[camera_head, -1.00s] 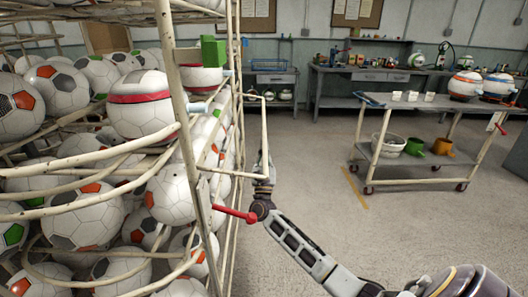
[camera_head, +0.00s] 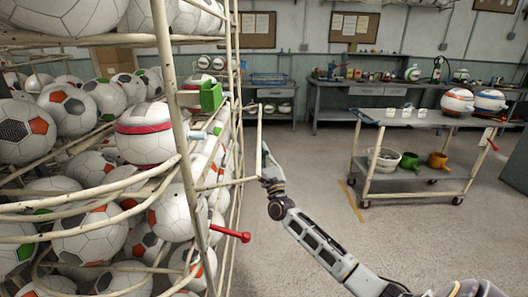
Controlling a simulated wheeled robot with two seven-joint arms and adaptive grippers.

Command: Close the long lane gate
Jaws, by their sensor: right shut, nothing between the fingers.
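The lane gate is a cream wire frame (camera_head: 259,135) that stands out from the right side of the ball rack, at an angle to it. My right gripper (camera_head: 266,158) is shut and empty. It is upright at the outer side of the gate's free end, by its lower corner. It looks very close to the bar, but I cannot tell if they touch. My right arm comes in from the lower right. A red handle (camera_head: 232,235) sticks out from the rack below the gate. My left gripper is out of view.
The wire rack (camera_head: 165,60) on the left is full of footballs (camera_head: 143,132). A trolley (camera_head: 400,185) stands at the right, and a workbench (camera_head: 335,112) lies behind. The floor between is clear.

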